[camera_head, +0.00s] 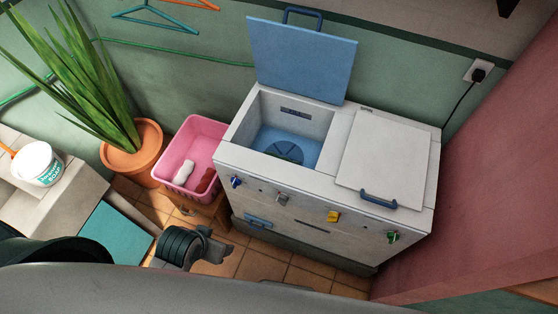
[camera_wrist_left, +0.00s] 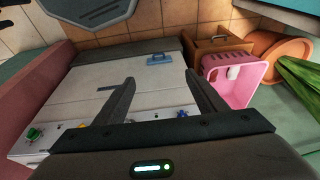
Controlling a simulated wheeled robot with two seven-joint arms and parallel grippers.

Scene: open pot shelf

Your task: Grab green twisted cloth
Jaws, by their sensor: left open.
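I cannot make out a green twisted cloth in either view. The white washing machine (camera_head: 300,205) stands against the wall with its blue left lid (camera_head: 302,60) raised. A dark, ribbed round shape (camera_head: 285,152) shows at the bottom of its blue tub; I cannot tell whether anything lies on it. The right lid (camera_head: 383,165) is shut. My left gripper (camera_head: 222,250) is low in front of the machine, left of its middle. In the left wrist view, its fingers (camera_wrist_left: 160,80) are open and empty, facing the machine's front. My right gripper is not in view.
A pink basket (camera_head: 212,128) on a brown wooden stool stands left of the machine, holding a white bottle (camera_head: 185,170) and a reddish-brown item (camera_head: 205,181). A potted plant (camera_head: 135,160) and a white soap bucket (camera_head: 38,163) are farther left. A pink wall (camera_head: 500,190) bounds the right.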

